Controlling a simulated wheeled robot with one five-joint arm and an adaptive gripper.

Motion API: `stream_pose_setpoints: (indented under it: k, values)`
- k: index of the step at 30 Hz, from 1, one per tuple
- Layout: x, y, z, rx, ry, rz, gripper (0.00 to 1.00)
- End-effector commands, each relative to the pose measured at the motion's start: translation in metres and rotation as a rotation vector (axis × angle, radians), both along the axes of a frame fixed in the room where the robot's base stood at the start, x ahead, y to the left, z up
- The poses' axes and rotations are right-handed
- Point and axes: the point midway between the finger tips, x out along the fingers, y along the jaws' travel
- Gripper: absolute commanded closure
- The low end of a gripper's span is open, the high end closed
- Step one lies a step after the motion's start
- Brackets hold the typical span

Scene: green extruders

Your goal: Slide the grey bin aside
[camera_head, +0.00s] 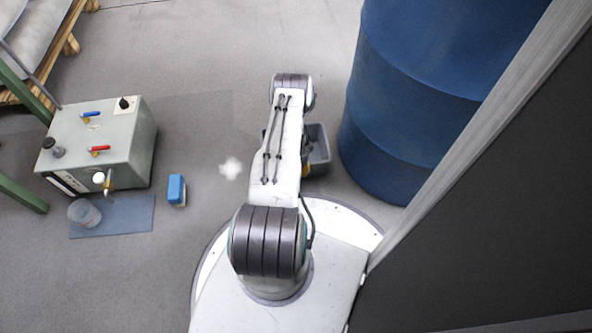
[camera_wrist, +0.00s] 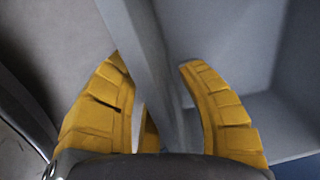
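The grey bin (camera_head: 320,147) stands on the floor, just right of my arm and left of the blue drum. My arm hides its left part in the head view. In the wrist view the bin's near wall (camera_wrist: 135,45) runs between the two yellow fingers of my gripper (camera_wrist: 151,62). The left finger is outside the bin, close against the wall. The right finger is inside, with a gap to the wall. My gripper is open around the wall. In the head view only a bit of yellow finger shows beside the bin.
The big blue drum (camera_head: 405,110) stands close to the right of the bin. Floor left of my arm is mostly clear.

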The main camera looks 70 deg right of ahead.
Motion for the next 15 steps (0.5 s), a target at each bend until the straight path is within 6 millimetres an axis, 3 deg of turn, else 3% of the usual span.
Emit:
stream_pose_setpoints:
  k: [8, 15]
  values:
    - [0.0, -0.001, 0.013, -0.001, -0.001, 0.0, 0.66]
    - [0.0, 0.001, 0.049, -0.002, 0.0, 0.0, 0.66]
